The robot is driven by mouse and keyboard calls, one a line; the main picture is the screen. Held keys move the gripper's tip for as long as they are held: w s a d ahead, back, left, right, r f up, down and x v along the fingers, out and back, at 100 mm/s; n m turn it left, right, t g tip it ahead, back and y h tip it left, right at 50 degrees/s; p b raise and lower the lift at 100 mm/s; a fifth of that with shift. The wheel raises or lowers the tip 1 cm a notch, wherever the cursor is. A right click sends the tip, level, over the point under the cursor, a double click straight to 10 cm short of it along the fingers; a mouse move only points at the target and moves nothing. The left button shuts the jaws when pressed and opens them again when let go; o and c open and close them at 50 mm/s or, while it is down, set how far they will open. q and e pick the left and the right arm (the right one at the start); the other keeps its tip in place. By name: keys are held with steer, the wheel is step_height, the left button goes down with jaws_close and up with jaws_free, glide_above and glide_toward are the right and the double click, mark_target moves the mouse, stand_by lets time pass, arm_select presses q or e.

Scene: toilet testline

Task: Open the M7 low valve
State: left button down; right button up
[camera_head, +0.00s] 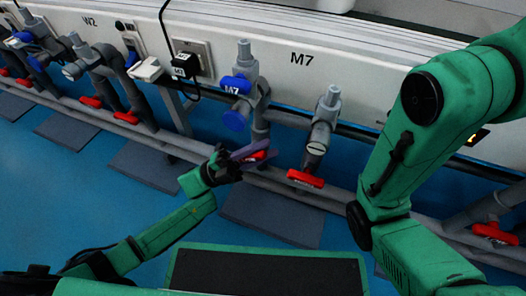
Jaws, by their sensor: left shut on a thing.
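The M7 pipe assembly stands at the wall in the middle, with a blue upper valve labelled M7 (237,84) and a blue round knob below it. A red low valve handle (258,156) sits low on the same pipe. My left gripper (264,151) reaches in from the lower left, and its long purplish fingers are shut on this red handle, one above and one below. The fingers partly hide the handle, so its exact turn is hard to tell. My right arm shows at the right, but its gripper is not in view.
Another grey pipe with a red handle (305,179) stands close to the right. A grey horizontal pipe (345,197) runs along the wall base. More valves stand at the far left, and another red handle (495,234) is at the right. Grey mats (272,215) lie on the blue floor.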

stand_by(0.3)
arm_select(q)
steer(key=c, duration=0.7)
jaws_free()
steer(key=shift+a, duration=0.1)
steer(key=v, duration=1.4)
steer(key=shift+a+f+p, duration=0.15)
steer(key=shift+f+p, duration=0.15)
